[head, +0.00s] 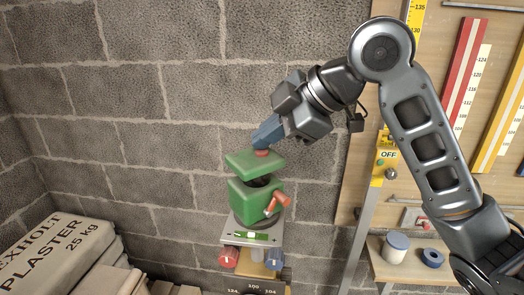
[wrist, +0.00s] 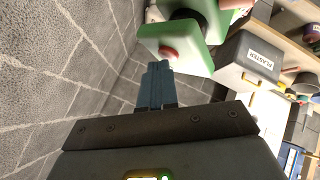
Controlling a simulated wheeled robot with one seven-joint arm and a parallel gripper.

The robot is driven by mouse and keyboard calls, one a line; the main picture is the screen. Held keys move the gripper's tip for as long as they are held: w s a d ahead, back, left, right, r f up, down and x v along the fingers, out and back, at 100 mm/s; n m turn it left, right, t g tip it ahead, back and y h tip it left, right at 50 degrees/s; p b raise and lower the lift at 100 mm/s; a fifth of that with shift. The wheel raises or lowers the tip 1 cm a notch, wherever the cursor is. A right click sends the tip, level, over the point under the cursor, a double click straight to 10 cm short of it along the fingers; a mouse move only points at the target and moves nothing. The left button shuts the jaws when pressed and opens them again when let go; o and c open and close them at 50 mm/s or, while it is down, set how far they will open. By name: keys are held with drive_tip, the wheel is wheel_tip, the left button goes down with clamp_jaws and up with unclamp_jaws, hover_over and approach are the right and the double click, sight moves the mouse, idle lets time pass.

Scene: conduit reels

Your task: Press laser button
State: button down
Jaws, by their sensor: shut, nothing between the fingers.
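The laser device is a green two-part unit (head: 255,200) on a stand, with an orange-red lever (head: 275,203) on its front side. A red button (head: 262,153) sits on its green top cap (head: 252,163). My gripper (head: 257,144) is shut and empty, its blue fingers slanting down to the button. In the wrist view the closed fingertips (wrist: 157,66) are right by the red button (wrist: 168,52), which they partly cover. Whether they touch or press it I cannot tell.
Plaster sacks (head: 58,252) are stacked at the lower left. A yellow panel marked OFF (head: 386,155) is on a post at the right. A block wall stands behind.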

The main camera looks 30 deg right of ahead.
sight(267, 155)
drive_tip(key=shift+r, duration=0.1)
idle(0.5)
drive_tip(key=shift+r+p, duration=0.35)
drive_tip(key=shift+p, duration=0.05)
wheel_tip(267, 155, up, 6)
drive_tip(key=p, duration=0.4)
drive_tip(key=shift+p, duration=0.35)
